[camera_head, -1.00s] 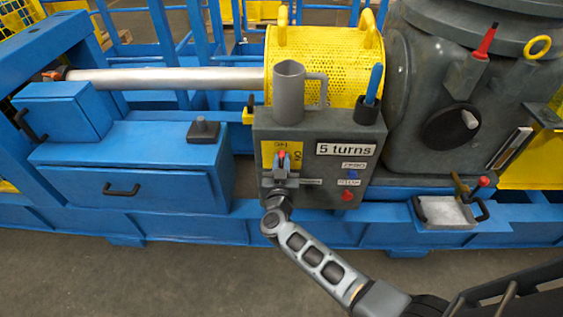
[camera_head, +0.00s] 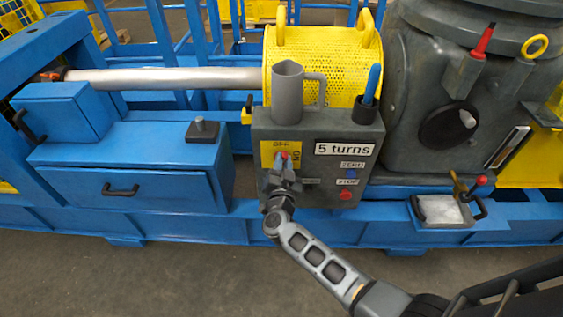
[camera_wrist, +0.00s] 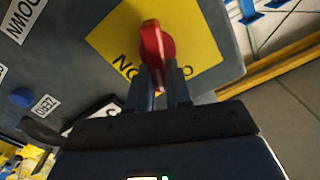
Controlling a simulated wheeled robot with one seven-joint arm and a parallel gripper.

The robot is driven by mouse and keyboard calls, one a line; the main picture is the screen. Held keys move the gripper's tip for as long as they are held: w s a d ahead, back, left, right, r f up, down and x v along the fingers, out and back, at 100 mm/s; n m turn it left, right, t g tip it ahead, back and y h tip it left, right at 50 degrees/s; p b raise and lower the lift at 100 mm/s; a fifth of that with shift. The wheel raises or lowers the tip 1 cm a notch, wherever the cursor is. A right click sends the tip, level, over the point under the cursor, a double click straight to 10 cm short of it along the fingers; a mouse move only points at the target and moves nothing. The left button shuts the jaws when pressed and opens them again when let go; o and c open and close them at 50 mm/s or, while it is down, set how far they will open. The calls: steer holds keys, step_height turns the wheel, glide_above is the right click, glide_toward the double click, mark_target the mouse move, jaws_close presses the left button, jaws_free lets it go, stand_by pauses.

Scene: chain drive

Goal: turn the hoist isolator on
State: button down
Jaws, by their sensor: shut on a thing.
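The hoist isolator is a red rotary handle (camera_wrist: 151,42) on a yellow plate (camera_wrist: 196,42), on the front of the grey control box (camera_head: 318,190). In the head view the yellow plate (camera_head: 268,155) shows above my gripper (camera_head: 282,166), which covers most of the handle. In the wrist view my gripper (camera_wrist: 160,75) has its two fingers closed on either side of the red handle. The plate's lettering is partly hidden by the fingers. The handle's exact position against the labels is hard to read.
The box also carries a "5 turns" sign (camera_head: 345,148), a blue button (camera_head: 351,173) and a red button (camera_head: 345,195). A grey jug (camera_head: 287,95) and a holder with a blue-handled tool (camera_head: 368,95) stand on top. Open floor lies in front.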

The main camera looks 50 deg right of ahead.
steer(key=shift+s+d+f+m+b, duration=0.2)
steer(key=shift+m+b, duration=0.55)
steer(key=shift+m, duration=1.4)
steer(key=shift+s+d+f+m+b, duration=0.2)
steer(key=shift+m+b, duration=0.55)
steer(key=shift+m, duration=1.45)
steer(key=shift+w+d+f+m+b, duration=0.1)
steer(key=shift+f+m+b, duration=0.45)
steer(key=shift+m, duration=1.6)
steer(key=shift+r, duration=0.25)
steer(key=c, duration=1)
jaws_free()
steer(key=shift+c, duration=0.2)
steer(key=shift+f, duration=0.1)
steer(key=shift+s+a, duration=0.1)
steer(key=v, duration=0.7)
steer(key=shift+s+a, duration=0.2)
steer(key=shift+a, duration=0.05)
